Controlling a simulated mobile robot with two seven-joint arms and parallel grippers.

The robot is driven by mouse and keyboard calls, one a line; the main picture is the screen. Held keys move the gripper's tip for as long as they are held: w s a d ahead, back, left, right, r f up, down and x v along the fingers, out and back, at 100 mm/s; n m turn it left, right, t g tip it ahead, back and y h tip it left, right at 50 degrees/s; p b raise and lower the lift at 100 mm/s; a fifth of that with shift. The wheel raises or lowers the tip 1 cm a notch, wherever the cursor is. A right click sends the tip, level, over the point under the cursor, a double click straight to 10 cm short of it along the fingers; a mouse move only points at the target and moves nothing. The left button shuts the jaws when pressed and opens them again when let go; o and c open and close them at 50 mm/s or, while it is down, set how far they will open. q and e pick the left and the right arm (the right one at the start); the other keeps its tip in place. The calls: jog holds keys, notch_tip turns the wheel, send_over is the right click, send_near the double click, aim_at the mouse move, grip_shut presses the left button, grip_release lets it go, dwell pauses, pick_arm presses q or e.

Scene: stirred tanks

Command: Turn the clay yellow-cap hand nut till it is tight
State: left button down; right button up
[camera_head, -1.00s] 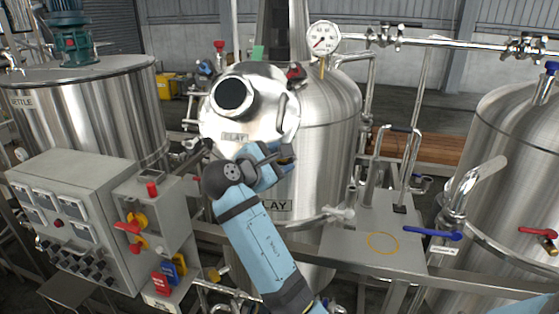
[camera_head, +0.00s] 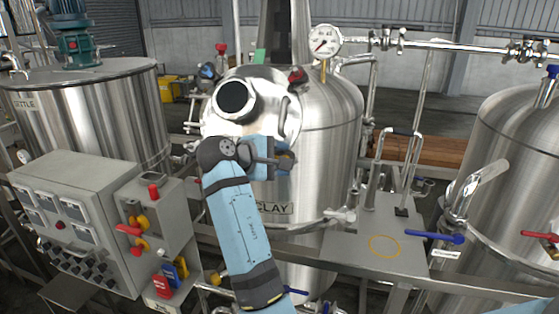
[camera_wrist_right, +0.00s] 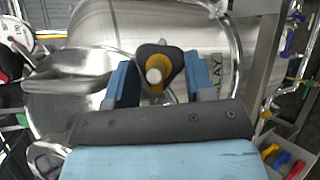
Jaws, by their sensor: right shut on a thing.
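The clay tank (camera_head: 330,135) stands in the middle of the head view, with its round steel hatch lid (camera_head: 262,84) tilted towards me. My right gripper (camera_head: 286,160) is at the lower right edge of this lid. In the right wrist view the hand nut (camera_wrist_right: 157,62) has a dark lobed body and a yellow cap with a pale centre. In the head view the gripper hides the nut. My left gripper is not in view.
A red-capped knob (camera_head: 296,75) and a blue-capped one (camera_head: 208,71) sit around the lid's rim. A control box (camera_head: 85,215) stands at the left front. A steel bench with a pipe frame (camera_head: 370,235) is at the right.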

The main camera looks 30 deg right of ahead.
dwell(0.3)
jog(key=o, duration=0.9)
